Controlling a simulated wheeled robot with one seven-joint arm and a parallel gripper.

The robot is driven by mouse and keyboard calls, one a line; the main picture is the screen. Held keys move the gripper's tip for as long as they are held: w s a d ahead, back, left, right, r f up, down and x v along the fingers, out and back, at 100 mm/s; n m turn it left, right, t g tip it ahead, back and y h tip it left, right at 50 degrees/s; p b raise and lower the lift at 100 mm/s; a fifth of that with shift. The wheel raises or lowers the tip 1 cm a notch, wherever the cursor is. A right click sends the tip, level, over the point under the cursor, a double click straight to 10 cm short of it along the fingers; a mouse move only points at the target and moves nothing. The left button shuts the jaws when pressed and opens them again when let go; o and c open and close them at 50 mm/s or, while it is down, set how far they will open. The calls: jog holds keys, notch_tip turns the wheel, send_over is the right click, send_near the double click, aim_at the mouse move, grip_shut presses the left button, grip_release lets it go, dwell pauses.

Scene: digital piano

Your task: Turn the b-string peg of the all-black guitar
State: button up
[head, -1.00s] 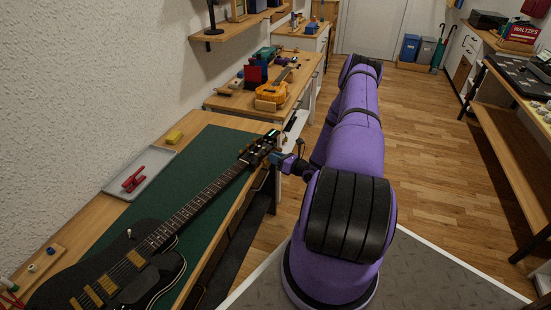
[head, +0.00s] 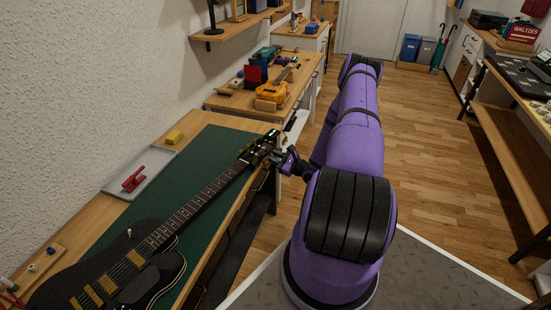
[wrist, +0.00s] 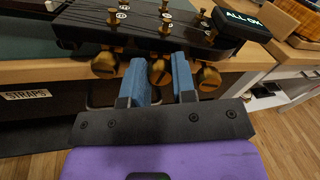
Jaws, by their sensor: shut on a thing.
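The all-black guitar (head: 140,262) lies on the green mat, its headstock (head: 262,147) at the bench's right edge. In the wrist view the headstock (wrist: 140,28) shows three gold peg buttons along its near side: a left one (wrist: 105,66), a middle one (wrist: 160,73) and a right one (wrist: 208,79). My gripper (wrist: 159,78) has its blue fingers on either side of the middle peg, shut on it. In the head view my gripper (head: 284,158) is beside the headstock, small and partly dark. String names on the pegs cannot be read.
A black block with white lettering (wrist: 243,24) sits at the headstock's right end. A grey tray (head: 150,168) with a red tool and a yellow block (head: 174,137) lie behind the mat (head: 205,150). Another bench with a yellow guitar (head: 271,92) stands farther back.

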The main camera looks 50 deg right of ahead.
dwell(0.3)
jog(key=o, duration=0.9)
jog(key=shift+o, duration=0.2)
